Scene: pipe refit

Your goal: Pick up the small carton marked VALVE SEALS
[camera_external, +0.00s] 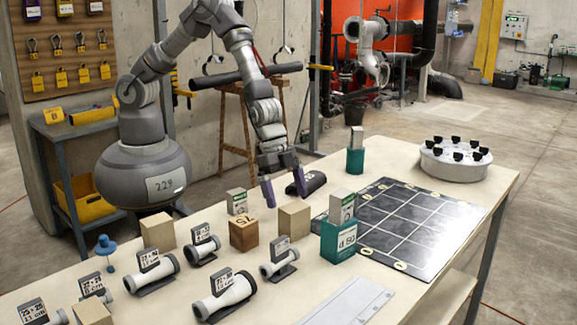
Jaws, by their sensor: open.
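Another grey-and-green carton (341,206) stands on a teal box (339,243) to the right. A third small grey carton (356,138) stands on a teal block (355,162) farther back. Their print is too small to read, so I cannot tell which is marked VALVE SEALS.
Wooden blocks (294,219) (243,235) stand in front of my gripper. Several white pipe pieces (223,298) with label cards fill the front left. A dark gridded mat (415,225) and round white tray (454,163) lie right.

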